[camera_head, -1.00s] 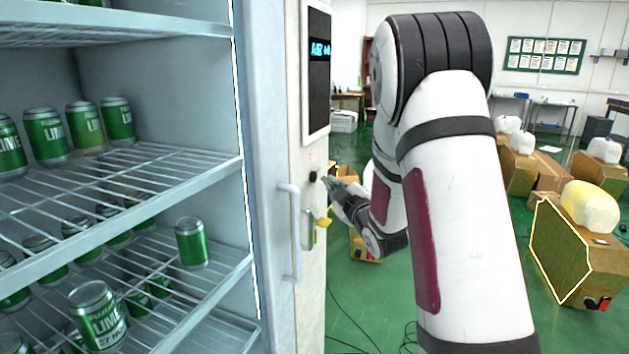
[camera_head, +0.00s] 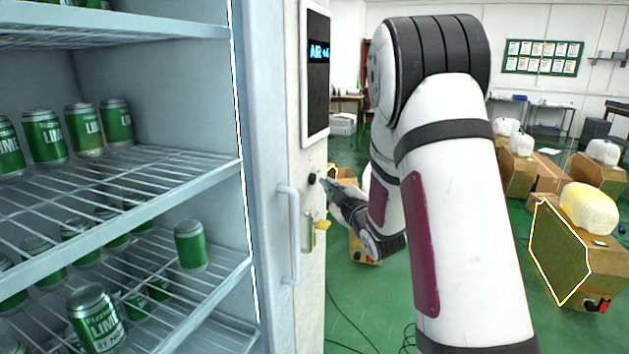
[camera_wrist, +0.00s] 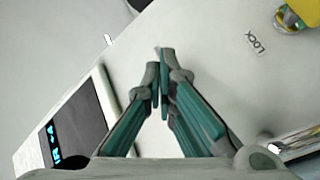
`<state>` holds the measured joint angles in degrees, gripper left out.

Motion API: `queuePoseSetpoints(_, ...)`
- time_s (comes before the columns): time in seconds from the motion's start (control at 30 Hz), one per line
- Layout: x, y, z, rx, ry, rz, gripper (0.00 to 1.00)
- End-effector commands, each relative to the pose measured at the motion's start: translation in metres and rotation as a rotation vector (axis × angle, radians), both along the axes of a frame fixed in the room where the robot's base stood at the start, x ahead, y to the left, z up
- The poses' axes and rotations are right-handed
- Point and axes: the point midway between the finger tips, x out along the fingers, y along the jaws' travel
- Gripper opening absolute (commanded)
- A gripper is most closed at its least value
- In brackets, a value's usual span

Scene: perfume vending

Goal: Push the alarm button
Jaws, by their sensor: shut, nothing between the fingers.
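A small black round knob or button (camera_head: 312,178) sits on the white front panel of the vending machine (camera_head: 312,240), below the dark display; I cannot read whether it is the alarm button. A faint reddish mark shows just above it. My gripper (camera_head: 323,182) points at the panel with its tips just right of the black knob; I cannot tell whether they touch. In the wrist view my gripper (camera_wrist: 161,58) has its green-and-grey fingers together and empty, over the pale panel. No button is clearly visible at the tips there; the fingers may hide it.
The display (camera_head: 319,70) is above. A yellow key-like piece (camera_head: 322,226) sticks out at the lock below, near the long door handle (camera_head: 291,235). Green cans fill the shelves at left; boxes (camera_head: 575,255) stand right.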

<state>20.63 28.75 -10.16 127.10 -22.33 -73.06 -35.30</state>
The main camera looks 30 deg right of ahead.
Motion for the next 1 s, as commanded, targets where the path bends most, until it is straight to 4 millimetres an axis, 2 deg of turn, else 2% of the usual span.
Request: queuePoseSetpoints(1.0,0.0066,0.0053,0.0006,0.0,0.0,0.0,0.0)
